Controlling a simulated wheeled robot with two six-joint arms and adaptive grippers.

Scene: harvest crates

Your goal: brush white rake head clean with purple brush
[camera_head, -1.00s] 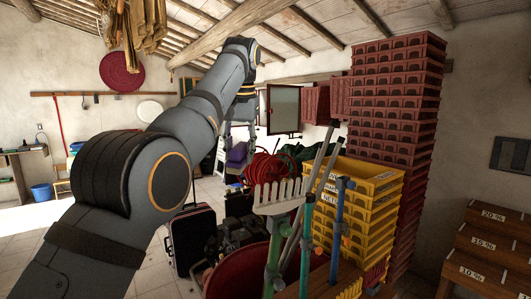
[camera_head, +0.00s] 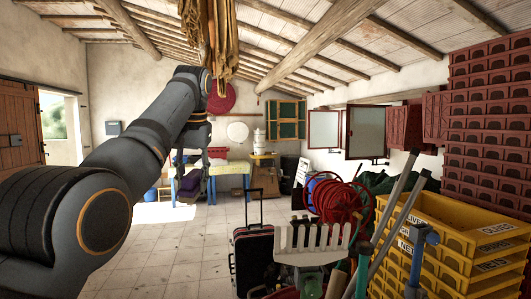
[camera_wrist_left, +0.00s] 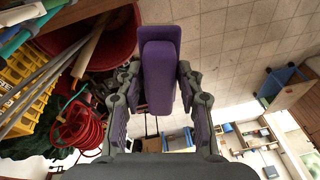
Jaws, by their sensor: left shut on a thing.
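The white rake head (camera_head: 312,243) stands upright in the lower middle of the head view, its row of tines pointing up. My left gripper (camera_head: 191,172) is to the left of the rake head and higher in the picture, apart from it. It is shut on the purple brush (camera_head: 188,186), which also shows between the fingers in the left wrist view (camera_wrist_left: 158,80). The brush's bristles cannot be made out. The rake head is not clearly recognisable in the left wrist view. My right gripper is not in view.
Yellow crates (camera_head: 455,235) and tall stacks of dark red crates (camera_head: 490,130) stand at the right. Coiled red hose (camera_head: 340,205) lies behind the rake head. A black suitcase (camera_head: 253,255) stands left of it. Tiled floor (camera_head: 180,250) is open at the left.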

